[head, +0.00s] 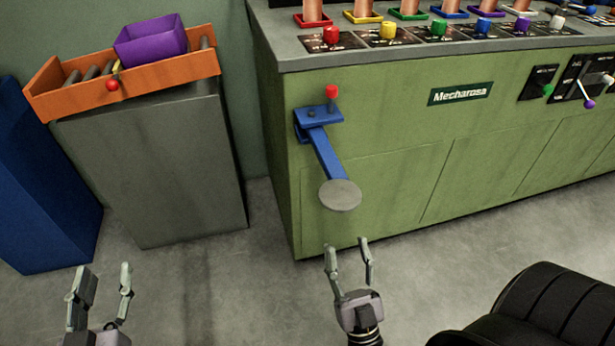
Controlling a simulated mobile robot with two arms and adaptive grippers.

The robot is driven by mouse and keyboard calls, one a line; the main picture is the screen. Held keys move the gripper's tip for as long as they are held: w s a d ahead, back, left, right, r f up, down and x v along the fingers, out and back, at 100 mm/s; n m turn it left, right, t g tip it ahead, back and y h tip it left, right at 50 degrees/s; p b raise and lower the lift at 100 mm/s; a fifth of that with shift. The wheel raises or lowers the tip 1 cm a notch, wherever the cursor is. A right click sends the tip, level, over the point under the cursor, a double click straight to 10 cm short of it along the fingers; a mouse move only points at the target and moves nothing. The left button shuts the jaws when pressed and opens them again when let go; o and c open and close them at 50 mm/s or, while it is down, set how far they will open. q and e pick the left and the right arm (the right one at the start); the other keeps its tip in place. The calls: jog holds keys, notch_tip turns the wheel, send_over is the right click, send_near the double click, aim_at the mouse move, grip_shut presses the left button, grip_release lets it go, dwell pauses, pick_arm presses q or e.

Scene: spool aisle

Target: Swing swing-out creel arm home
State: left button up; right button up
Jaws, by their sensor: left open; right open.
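The swing-out creel arm (326,153) is a blue bar on a blue bracket (318,115) at the left end of the green machine's front. It sticks out from the panel toward me and ends in a round grey disc (340,195). A red knob (331,91) stands on top of the bracket. My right gripper (349,246) is open and empty, below the disc in the picture and apart from it. My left gripper (104,272) is open and empty at the lower left, far from the creel arm.
The green machine (390,155) carries a row of coloured knobs on its grey top. A grey cabinet (160,170) with an orange roller tray (130,88) and purple bin (150,40) stands left. A black ribbed object (540,310) is at lower right. Grey floor between is clear.

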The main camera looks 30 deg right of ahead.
aim_at(331, 161)
jog(key=x, duration=1.7)
jog(key=shift+d+r, duration=0.1)
jog(key=shift+r, duration=0.2)
grip_shut()
